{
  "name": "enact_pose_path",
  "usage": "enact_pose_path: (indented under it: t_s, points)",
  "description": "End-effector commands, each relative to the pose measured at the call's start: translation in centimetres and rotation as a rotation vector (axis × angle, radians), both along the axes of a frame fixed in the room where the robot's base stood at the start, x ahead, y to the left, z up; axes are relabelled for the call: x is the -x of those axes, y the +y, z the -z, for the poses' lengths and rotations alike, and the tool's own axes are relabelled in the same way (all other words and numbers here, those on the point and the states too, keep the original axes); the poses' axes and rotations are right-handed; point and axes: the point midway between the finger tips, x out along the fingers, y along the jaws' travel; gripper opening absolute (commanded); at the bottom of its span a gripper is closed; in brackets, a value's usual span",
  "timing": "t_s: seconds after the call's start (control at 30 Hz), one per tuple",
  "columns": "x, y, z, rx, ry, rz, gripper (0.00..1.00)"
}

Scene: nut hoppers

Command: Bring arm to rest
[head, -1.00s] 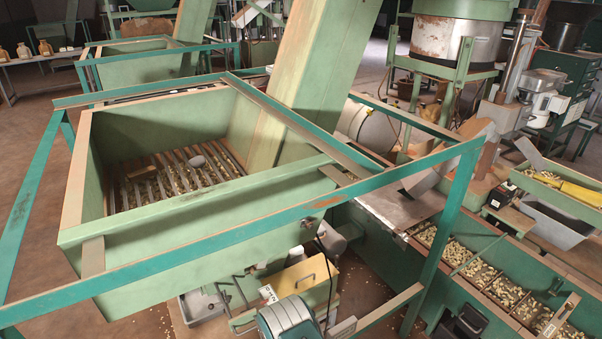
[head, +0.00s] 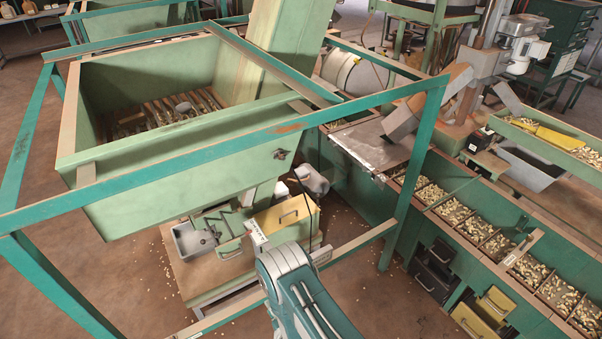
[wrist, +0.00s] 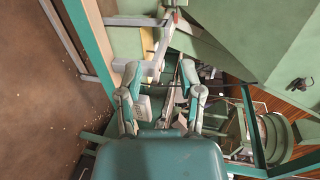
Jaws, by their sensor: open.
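My arm (head: 300,295) rises from the bottom edge of the head view, with its grey-teal elbow near the front bar of the green frame. My gripper is not clearly visible in the head view. In the wrist view, my gripper (wrist: 162,88) has its two teal and grey fingers spread apart. It is open, and nothing shows held between them. Behind the fingers are a white bar and parts of green machinery, overlapping in the picture. I cannot tell how far they are from the fingertips.
A green hopper (head: 180,165) with a slatted grate stands inside a teal frame (head: 250,140) at left. A bench (head: 188,275) with a metal tray (head: 192,239) and yellow box (head: 287,217) is below. At right runs a nut trough (head: 455,212). Brown floor (head: 120,285) is open at lower left.

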Motion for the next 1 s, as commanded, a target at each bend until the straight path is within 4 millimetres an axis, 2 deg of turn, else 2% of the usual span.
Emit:
enact_pose_path:
  t_s: [0.37, 0.57, 0.8, 1.0]
  points:
    - [-3.6, 0.2, -3.7, 0.097, -0.005, 0.01, 0.48]
    - [-6.5, -0.2, -7.2, 0.181, -0.005, 0.015, 0.48]
    - [-10.5, -1.5, -14.5, 0.357, 0.003, 0.014, 0.48]
    - [-12.4, -3.9, -21.1, 0.507, 0.021, 0.0, 0.48]
